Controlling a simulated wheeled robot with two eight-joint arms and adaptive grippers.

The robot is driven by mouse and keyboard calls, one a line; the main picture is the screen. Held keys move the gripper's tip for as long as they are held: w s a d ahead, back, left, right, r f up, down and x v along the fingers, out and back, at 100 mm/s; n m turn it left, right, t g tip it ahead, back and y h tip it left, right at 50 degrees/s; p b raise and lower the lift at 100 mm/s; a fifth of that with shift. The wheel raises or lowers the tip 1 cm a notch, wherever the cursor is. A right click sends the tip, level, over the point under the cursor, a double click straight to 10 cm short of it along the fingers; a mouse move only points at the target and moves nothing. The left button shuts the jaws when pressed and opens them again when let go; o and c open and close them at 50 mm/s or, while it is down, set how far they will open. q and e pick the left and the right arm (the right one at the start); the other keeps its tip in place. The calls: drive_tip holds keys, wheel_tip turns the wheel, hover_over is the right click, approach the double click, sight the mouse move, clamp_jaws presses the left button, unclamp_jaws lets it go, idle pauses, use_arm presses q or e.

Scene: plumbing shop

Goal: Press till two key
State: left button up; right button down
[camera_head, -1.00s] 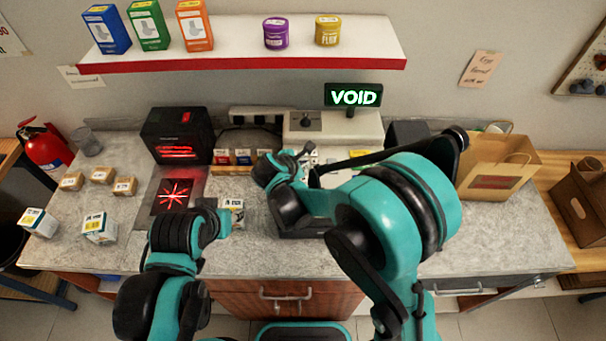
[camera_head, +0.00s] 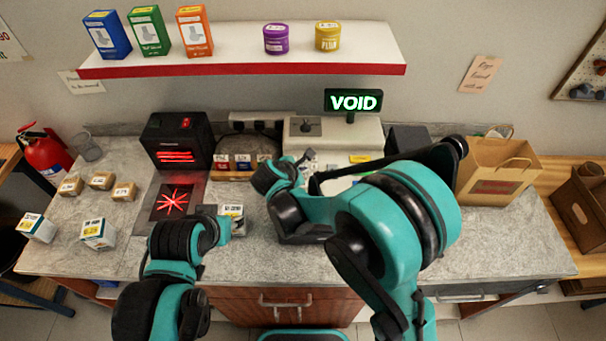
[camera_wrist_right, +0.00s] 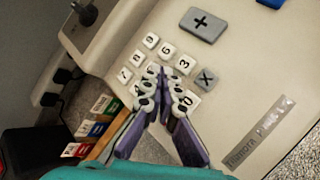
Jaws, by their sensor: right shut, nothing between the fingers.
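The cream till (camera_head: 362,134) stands at the back of the counter, and its green display (camera_head: 353,100) reads VOID. In the right wrist view its keypad shows white keys, among them 9 (camera_wrist_right: 150,40), 6 (camera_wrist_right: 167,51), 3 (camera_wrist_right: 184,65) and 8 (camera_wrist_right: 137,57), plus a grey X key (camera_wrist_right: 206,79) and a large plus key (camera_wrist_right: 202,24). My right gripper (camera_wrist_right: 161,75) is shut and empty, with its tips over the middle of the number keys. The fingers hide the two key; contact cannot be told. My left gripper (camera_head: 222,224) is low by a small white box (camera_head: 232,214); its fingers are unclear.
A black scanner (camera_head: 177,142) with a red-lit plate (camera_head: 172,201) stands left of the till. Small boxes (camera_head: 98,234) lie on the left counter. A paper bag (camera_head: 497,171) stands at the right. A shelf (camera_head: 240,66) holds boxes and jars above.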

drive_tip(key=shift+f, duration=0.1)
idle(0.4)
drive_tip(key=shift+f+b, duration=0.35)
drive_tip(key=shift+b, duration=0.2)
drive_tip(key=shift+f, duration=0.1)
idle(0.3)
drive_tip(key=shift+r, duration=0.6)
drive_tip(key=shift+r+p, duration=2.1)
drive_tip(key=shift+r, duration=0.95)
drive_tip(key=shift+f, duration=0.1)
